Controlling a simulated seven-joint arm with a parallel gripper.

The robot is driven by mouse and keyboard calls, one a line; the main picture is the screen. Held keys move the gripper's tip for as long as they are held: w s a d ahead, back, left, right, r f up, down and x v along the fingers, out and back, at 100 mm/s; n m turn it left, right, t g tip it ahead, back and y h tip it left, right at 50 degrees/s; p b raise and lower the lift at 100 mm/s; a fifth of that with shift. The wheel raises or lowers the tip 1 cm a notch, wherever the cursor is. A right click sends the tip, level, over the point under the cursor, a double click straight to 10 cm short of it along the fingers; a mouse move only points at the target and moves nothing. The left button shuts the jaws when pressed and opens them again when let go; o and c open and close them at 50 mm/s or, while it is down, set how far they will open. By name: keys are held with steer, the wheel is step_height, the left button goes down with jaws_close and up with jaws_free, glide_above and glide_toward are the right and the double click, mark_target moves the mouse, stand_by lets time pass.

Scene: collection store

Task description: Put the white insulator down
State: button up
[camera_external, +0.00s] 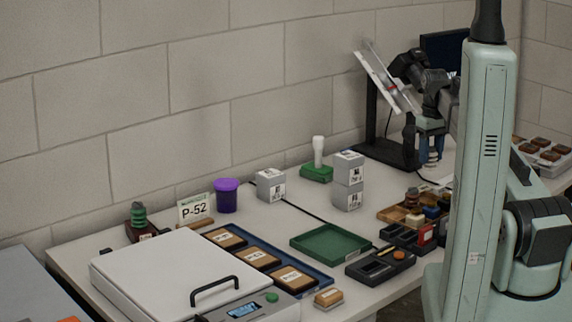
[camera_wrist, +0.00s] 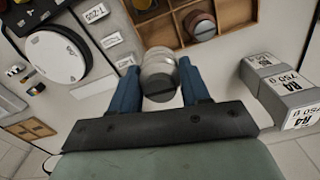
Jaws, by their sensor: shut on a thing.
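My gripper (camera_external: 431,150) is at the back right of the table in the external view, pointing down. Its blue fingers show on both sides in the wrist view (camera_wrist: 158,74). They are shut on the white insulator (camera_wrist: 158,62), a ribbed, pale grey-white cylinder with a dark slotted end towards the camera. In the external view only a small pale part of the insulator (camera_external: 431,167) shows below the fingers. I cannot tell whether it touches anything beneath.
A wooden compartment tray (camera_wrist: 232,36) with a brown round piece lies beside the insulator in the wrist view. Stacked white-grey boxes (camera_wrist: 283,88) stand right; a round white dial (camera_wrist: 52,58) is left. A black stand (camera_external: 371,110) rises behind. A green tray (camera_external: 330,243) is empty.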

steer(key=shift+f, duration=5)
steer(key=shift+f, duration=0.15)
steer(key=o, duration=1.1)
step_height(320, 180, up, 12)
steer(key=shift+r, duration=0.2)
